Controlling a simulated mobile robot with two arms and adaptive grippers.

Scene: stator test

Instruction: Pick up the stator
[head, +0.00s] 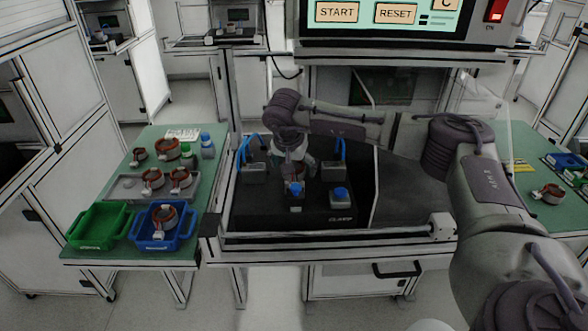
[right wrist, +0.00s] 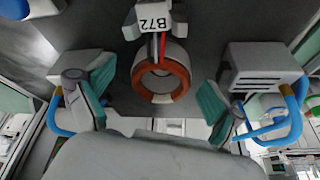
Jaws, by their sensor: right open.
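A stator (head: 295,188) with a copper-brown ring sits on the black test station, below my right gripper (head: 294,166) in the head view. In the right wrist view the stator (right wrist: 160,78) lies centred ahead of the palm, with its ring opening facing the camera. A white B72 tag (right wrist: 161,18) and red and black wires show beside it. My right gripper (right wrist: 158,100) is open, with one teal-padded finger on each side of the stator and visible gaps. The gripper partly hides the stator in the head view. My left gripper is out of view.
A blue button box (head: 340,196) stands at front right. On the left green table are a green bin (head: 98,226), a blue bin (head: 184,224) holding a stator, a grey tray (head: 124,188) with stators, and bottles (head: 207,147).

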